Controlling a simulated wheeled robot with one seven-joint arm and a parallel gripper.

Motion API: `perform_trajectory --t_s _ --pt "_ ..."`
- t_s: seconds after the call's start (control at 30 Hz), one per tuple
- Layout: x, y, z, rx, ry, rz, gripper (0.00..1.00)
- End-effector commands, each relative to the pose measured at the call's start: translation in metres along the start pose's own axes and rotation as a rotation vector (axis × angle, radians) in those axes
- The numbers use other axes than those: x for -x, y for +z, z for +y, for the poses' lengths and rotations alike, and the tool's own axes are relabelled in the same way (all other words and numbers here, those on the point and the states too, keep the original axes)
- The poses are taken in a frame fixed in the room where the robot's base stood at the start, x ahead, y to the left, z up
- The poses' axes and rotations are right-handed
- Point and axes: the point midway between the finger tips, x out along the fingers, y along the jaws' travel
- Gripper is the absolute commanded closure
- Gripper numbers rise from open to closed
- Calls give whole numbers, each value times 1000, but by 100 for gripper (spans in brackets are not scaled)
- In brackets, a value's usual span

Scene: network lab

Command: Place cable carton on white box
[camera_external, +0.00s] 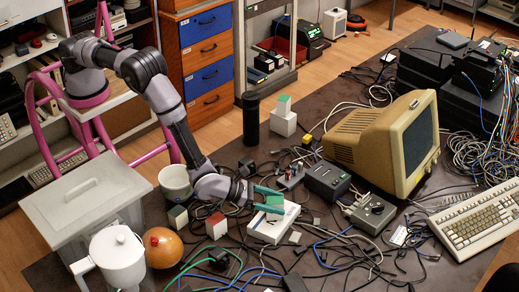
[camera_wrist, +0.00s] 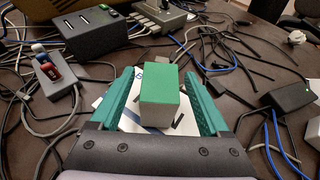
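A small carton with a green top (camera_wrist: 160,92) stands between my gripper's two teal fingers in the wrist view. In the external view its green top (camera_external: 274,200) shows between the fingers. My gripper (camera_external: 269,199) is open around it, with a gap visible on the left side in the wrist view. Below lies a flat white box (camera_external: 266,229), also partly visible in the wrist view (camera_wrist: 127,122). The carton appears to be over or on this box; contact is hidden. I cannot tell whether this carton is the one named.
Other small cartons stand at left, one green-topped (camera_external: 178,217) and one red (camera_external: 216,226). Cables, a grey device (camera_external: 327,180), a monitor (camera_external: 389,145) and a black cylinder (camera_external: 251,118) crowd the table.

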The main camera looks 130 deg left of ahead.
Motion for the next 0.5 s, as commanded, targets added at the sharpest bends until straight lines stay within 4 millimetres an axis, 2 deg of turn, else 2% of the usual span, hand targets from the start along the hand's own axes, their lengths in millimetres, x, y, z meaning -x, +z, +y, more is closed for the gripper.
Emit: perform_trajectory --t_s 0.27,0.37,0.5 --pt "4 2 0 -1 0 1 20" --pt "18 2 -1 0 -1 3 20" --pt "48 3 -2 -3 -3 2 20"
